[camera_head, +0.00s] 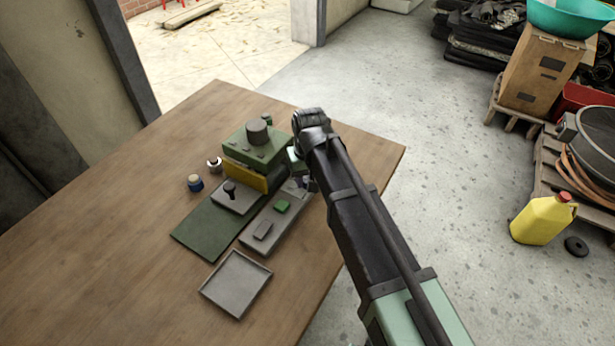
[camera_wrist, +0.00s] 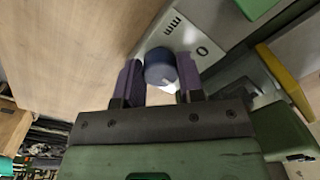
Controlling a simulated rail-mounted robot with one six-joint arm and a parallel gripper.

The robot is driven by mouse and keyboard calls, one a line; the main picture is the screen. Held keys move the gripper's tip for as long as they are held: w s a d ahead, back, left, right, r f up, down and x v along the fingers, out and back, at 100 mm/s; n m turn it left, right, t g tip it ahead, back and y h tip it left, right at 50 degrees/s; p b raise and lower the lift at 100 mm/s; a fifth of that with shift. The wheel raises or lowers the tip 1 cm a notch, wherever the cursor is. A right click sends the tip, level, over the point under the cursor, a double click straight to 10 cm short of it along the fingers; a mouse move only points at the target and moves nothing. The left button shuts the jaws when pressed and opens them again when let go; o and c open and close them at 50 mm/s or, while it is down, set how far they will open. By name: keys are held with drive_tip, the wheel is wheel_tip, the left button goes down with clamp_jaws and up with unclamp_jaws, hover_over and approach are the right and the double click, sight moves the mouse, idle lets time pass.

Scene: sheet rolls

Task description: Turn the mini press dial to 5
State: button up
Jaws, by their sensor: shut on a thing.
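The mini press (camera_head: 250,150) stands on the table, with a green top, a grey round knob on it and a yellow band below. In the wrist view, my gripper (camera_wrist: 159,78) has its two dark fingers on either side of a round blue-grey dial (camera_wrist: 160,62) and is shut on it. The dial sits against a light grey panel (camera_wrist: 205,35) with dark tick marks and a mark like a 0. In the head view, my arm hides the dial and most of my gripper.
On the wooden table (camera_head: 110,230) are a dark green mat (camera_head: 205,232), a grey strip with a green block (camera_head: 282,207), an empty grey tray (camera_head: 236,284) and two small round items (camera_head: 195,183) left of the press. The table's left side is clear.

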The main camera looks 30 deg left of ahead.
sight(309, 178)
drive_tip(key=shift+n, duration=0.5)
drive_tip(key=o, duration=0.9)
wheel_tip(309, 178, up, 11)
drive_tip(key=p, duration=1)
drive_tip(key=shift+w+d+f+p, duration=0.1)
drive_tip(key=shift+w+p, duration=0.05)
drive_tip(key=shift+p, duration=0.25)
